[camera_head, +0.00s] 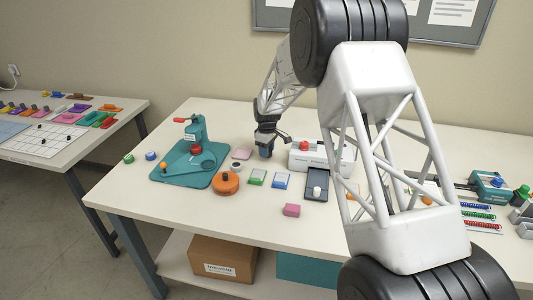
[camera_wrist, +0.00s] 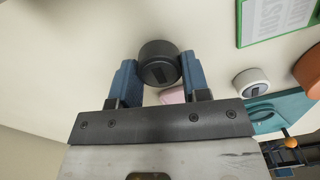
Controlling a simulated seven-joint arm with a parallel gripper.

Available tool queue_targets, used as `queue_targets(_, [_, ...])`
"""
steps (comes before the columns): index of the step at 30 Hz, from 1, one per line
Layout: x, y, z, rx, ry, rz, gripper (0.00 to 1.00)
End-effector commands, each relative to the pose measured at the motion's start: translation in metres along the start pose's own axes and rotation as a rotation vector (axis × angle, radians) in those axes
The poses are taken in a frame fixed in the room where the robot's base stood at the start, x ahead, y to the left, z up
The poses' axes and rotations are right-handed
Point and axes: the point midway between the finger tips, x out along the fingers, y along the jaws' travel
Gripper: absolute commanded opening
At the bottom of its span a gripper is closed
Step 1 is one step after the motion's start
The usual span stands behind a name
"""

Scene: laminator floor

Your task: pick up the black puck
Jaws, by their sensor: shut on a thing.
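The black puck (camera_wrist: 159,63) is a short dark cylinder with a slot-like mark on its face. In the wrist view it sits between the blue fingertips of my gripper (camera_wrist: 158,79), which is shut on it. In the head view my gripper (camera_head: 266,150) points down over the back middle of the white table (camera_head: 150,205), left of a white machine. The puck cannot be made out there. I cannot tell whether it touches the table.
A white machine (camera_head: 322,158) stands close right of my gripper. A pink block (camera_head: 242,153), a white round piece (camera_head: 236,166) and an orange round container (camera_head: 225,184) lie to the left, near a teal press (camera_head: 192,140). A dark tray (camera_head: 317,184) is in front right.

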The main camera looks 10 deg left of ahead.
Motion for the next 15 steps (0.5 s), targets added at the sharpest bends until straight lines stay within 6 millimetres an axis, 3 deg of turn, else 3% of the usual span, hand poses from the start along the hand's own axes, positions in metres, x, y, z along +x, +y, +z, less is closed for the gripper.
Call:
queue_targets(4, [-0.022,0.0,0.0,0.0,0.003,0.003,0.2])
queue_targets(15, [-0.023,-0.039,0.031,0.0,0.001,0.001,0.2])
